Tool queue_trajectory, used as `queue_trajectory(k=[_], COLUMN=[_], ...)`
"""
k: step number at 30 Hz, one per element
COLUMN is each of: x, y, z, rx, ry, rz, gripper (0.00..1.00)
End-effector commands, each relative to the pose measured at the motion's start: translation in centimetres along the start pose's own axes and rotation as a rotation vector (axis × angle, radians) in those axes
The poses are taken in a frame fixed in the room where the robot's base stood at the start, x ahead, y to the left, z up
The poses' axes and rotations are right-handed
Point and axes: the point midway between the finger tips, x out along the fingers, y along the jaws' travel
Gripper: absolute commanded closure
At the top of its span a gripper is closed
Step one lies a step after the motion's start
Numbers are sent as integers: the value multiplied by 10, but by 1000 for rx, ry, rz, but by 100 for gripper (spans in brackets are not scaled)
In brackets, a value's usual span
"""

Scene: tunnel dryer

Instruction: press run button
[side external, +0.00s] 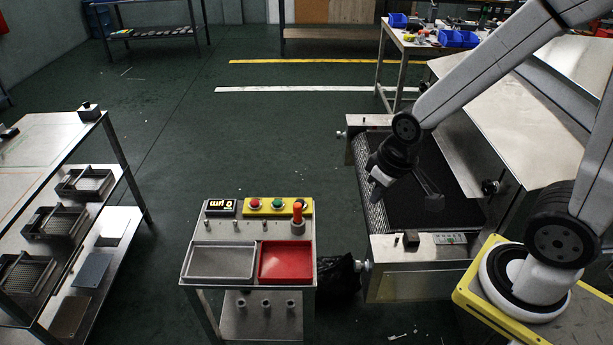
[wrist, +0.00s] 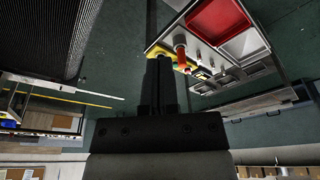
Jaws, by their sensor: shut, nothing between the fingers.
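A yellow button panel (side external: 267,207) lies along the back edge of a small metal cart. It carries a red button (side external: 255,204), a green button (side external: 277,204) and a dark control at its right end; no label for run is readable. My gripper (side external: 375,193) is shut and empty, in the air to the right of the cart, near the dryer's belt and apart from the panel.
An orange-red upright post (side external: 298,215) stands beside the panel's right end. A grey tray (side external: 221,261) and a red tray (side external: 286,262) sit in front. The dryer's dark belt (side external: 425,190) is at right, a rack (side external: 60,165) at left. Floor behind the cart is clear.

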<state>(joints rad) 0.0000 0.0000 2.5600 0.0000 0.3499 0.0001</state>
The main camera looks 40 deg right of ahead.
Motion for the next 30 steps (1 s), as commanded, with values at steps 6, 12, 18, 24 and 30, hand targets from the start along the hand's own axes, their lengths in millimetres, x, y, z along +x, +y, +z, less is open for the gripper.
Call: queue_trajectory(k=[6, 12, 18, 24, 30], x=[2, 10, 25, 44, 66], y=[2, 6, 11, 13, 9], z=[-8, -35, -79, -126, -168], rx=[13, 56, 125, 199, 270], ry=[16, 69, 163, 266, 355], rz=[7, 25, 32, 5, -59], gripper=[100, 100, 100, 100, 100])
